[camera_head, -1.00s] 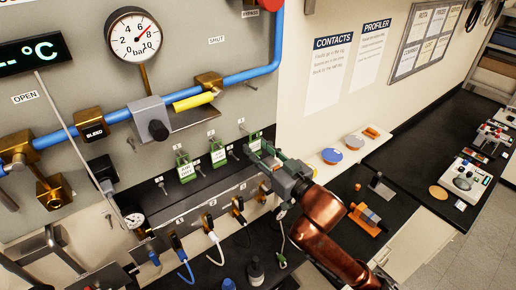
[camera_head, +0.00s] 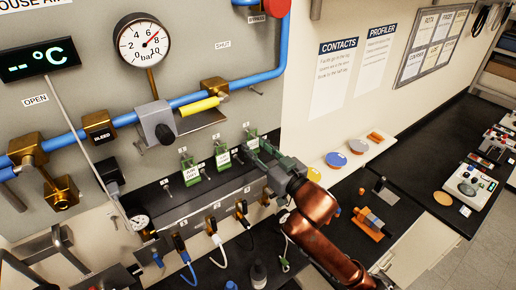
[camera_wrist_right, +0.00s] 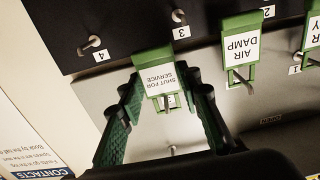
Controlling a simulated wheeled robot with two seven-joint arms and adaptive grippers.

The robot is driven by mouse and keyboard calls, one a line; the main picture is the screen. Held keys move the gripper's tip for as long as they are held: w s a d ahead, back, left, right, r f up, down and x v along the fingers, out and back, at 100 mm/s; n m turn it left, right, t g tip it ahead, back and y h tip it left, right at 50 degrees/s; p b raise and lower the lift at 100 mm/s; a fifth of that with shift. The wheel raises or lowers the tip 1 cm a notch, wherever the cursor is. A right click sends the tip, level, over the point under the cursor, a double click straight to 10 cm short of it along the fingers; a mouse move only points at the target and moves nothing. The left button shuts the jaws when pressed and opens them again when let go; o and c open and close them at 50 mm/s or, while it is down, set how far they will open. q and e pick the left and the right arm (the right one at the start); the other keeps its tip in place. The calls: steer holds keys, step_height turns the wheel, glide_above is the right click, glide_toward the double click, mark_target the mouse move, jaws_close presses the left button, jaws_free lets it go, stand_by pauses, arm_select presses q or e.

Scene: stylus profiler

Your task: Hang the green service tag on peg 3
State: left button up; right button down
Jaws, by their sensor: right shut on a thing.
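The wrist view shows the panel upside down. The tag's narrow hook end is beside a small peg on the grey panel; I cannot tell whether it still touches that peg. Peg 3 (camera_wrist_right: 178,16) is bare, on the dark strip just below the tag. In the head view my right gripper (camera_head: 256,151) is at the right end of the tag row and partly hides the tag (camera_head: 252,142).
Two other green-framed tags hang to the left, one marked AIR DAMP (camera_wrist_right: 242,50). Bare peg 4 (camera_wrist_right: 94,42) is beside peg 3. Cable plugs (camera_head: 212,228) line the ledge below. A blue pipe (camera_head: 262,70) and yellow-handled valve (camera_head: 198,105) are above.

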mark_target(253, 147)
steer(key=shift+w+a, duration=0.2)
steer(key=shift+w, duration=0.05)
steer(key=shift+f, duration=0.55)
stand_by(0.4)
steer(key=c, duration=1.3)
jaws_free()
steer(key=shift+c, duration=0.5)
steer(key=shift+p+v, duration=0.6)
steer(key=shift+v, duration=1.2)
steer(key=shift+p+v, duration=0.6)
steer(key=shift+v, duration=1.65)
